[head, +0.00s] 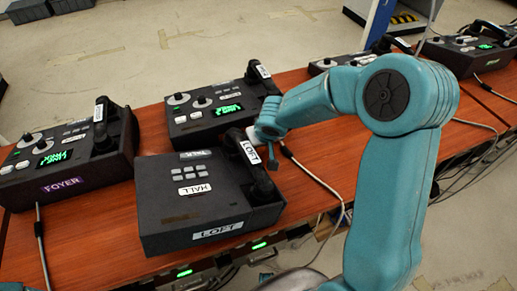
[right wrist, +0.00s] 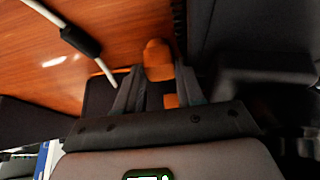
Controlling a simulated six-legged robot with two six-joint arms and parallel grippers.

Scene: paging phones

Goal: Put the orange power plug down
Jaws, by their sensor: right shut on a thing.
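In the right wrist view the orange power plug (right wrist: 158,58) is between the dark fingers of my right gripper (right wrist: 157,84), which is shut on it. A smaller orange patch shows lower between the fingers. In the head view my right gripper (head: 271,158) is at the right side of the phone labelled LOFT and HALL (head: 205,196), close to its handset (head: 251,160). The plug is hidden there. Whether the plug touches the table cannot be told. My left gripper is not in view.
Other paging phones stand on the wooden table (head: 325,148), including one labelled FOYER (head: 65,165) at the left and one behind (head: 215,110). A pale cable with a dark sleeve (right wrist: 80,40) lies near the plug. Bare wood shows to the right of the LOFT phone.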

